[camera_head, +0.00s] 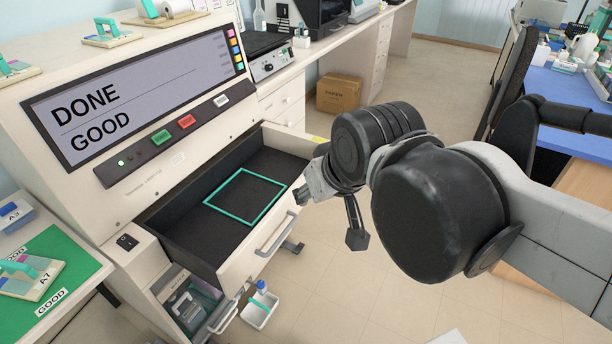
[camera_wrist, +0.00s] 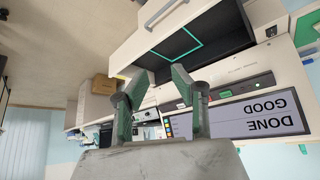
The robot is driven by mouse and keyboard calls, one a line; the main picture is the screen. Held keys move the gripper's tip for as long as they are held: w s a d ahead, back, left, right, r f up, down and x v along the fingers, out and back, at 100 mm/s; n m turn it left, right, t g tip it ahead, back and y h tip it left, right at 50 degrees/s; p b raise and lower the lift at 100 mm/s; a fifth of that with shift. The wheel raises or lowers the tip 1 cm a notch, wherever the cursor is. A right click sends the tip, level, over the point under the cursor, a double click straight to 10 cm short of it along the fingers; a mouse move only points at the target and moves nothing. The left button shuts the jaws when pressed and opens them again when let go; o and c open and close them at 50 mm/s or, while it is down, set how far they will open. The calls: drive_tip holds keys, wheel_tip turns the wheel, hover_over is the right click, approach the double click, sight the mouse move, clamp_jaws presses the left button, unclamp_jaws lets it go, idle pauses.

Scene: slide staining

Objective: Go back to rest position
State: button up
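My gripper (camera_wrist: 158,82) shows in the wrist view with its two green-padded fingers apart and nothing between them. In the head view my arm reaches in from the right, and its end is beside the front right of the open drawer (camera_head: 172,222). The drawer is dark inside, with an empty green square outline (camera_head: 245,196) on its floor. The machine's screen (camera_head: 140,95) reads "DONE" and "GOOD". The wrist view is upside down and shows the drawer (camera_wrist: 215,32) and the screen (camera_wrist: 250,115) beyond the fingers.
At the left, a holder labelled A7 (camera_head: 28,277) sits on a green mat (camera_head: 75,250) marked "GOOD". More holders stand on top of the machine. A cardboard box (camera_head: 339,93) is on the floor behind. A blue desk (camera_head: 575,95) and dark chair (camera_head: 510,75) stand at the right.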

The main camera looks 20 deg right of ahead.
drive_tip(key=shift+s+d+f+m, duration=0.2)
drive_tip(key=shift+s+d+f, duration=0.3)
drive_tip(key=shift+s, duration=0.15)
drive_tip(key=shift+s+d+f+m, duration=0.2)
drive_tip(key=shift+s+d+f, duration=0.25)
drive_tip(key=shift+s, duration=0.15)
idle(0.4)
